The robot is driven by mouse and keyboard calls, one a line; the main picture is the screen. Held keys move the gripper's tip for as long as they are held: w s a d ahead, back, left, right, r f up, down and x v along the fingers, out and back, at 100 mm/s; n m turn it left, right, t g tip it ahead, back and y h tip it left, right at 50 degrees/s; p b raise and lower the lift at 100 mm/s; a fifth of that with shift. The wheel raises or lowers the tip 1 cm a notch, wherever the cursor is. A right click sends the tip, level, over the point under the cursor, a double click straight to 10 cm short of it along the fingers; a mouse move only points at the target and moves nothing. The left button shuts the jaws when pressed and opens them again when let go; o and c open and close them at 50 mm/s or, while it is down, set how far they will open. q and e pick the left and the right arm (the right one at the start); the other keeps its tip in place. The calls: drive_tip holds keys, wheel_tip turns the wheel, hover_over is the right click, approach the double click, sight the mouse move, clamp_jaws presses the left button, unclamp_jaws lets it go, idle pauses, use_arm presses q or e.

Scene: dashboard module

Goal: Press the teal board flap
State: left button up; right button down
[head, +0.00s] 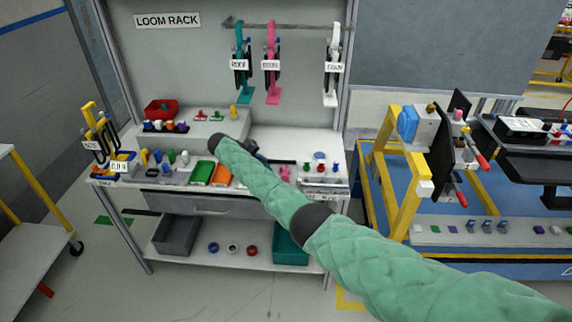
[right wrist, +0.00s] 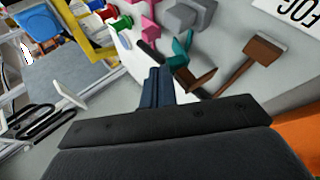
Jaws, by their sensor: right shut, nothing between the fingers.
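A small teal piece (right wrist: 181,50), which looks like the teal board flap, stands on the pale surface in the right wrist view. A brown part lies just below it. I cannot pick it out in the head view, where my right arm covers part of the bench. My right gripper (head: 256,152) is over the middle of the bench, partly hidden by my green-sleeved arm. In the right wrist view its dark blue fingers (right wrist: 157,88) are together and empty. Their tips are close to the teal piece, left of and below it; I cannot tell whether they touch. My left gripper is out of view.
A brown T-shaped piece (right wrist: 250,62) and a grey block (right wrist: 187,15) are near the teal piece. Pink parts (head: 285,173), green and orange trays (head: 221,175) and several small coloured parts crowd the bench. Teal, pink and white tools hang from the rail (head: 300,24) behind.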

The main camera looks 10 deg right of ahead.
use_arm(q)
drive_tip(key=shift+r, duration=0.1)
use_arm(e)
drive_tip(key=shift+r, duration=0.1)
drive_tip(key=shift+r+p, duration=0.7)
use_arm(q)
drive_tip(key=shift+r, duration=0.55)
